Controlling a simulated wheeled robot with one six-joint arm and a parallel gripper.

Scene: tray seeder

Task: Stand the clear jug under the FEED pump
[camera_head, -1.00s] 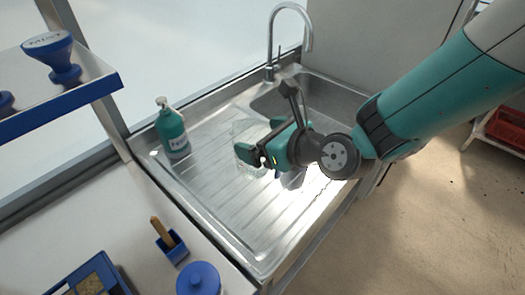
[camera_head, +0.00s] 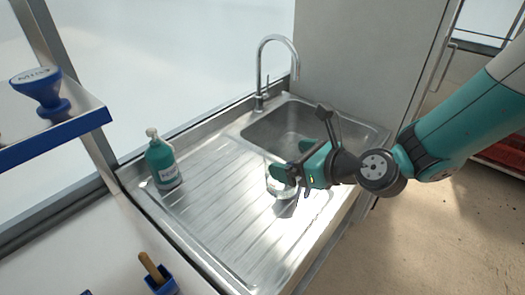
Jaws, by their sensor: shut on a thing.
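My gripper (camera_head: 292,163) has teal fingers and is shut on the clear jug (camera_head: 281,188). The jug is see-through and hard to make out, partly hidden by the fingers. It shows over the right part of the ribbed drainboard, in front of the sink basin; I cannot tell whether it touches the metal. No pump that I can read as FEED is in view.
A teal pump bottle (camera_head: 163,162) stands on the left of the drainboard (camera_head: 215,210). A curved tap (camera_head: 260,75) rises behind the basin (camera_head: 290,130). A blue-edged shelf (camera_head: 55,138) juts in at left. A blue holder (camera_head: 160,281) with a wooden handle stands at the bottom.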

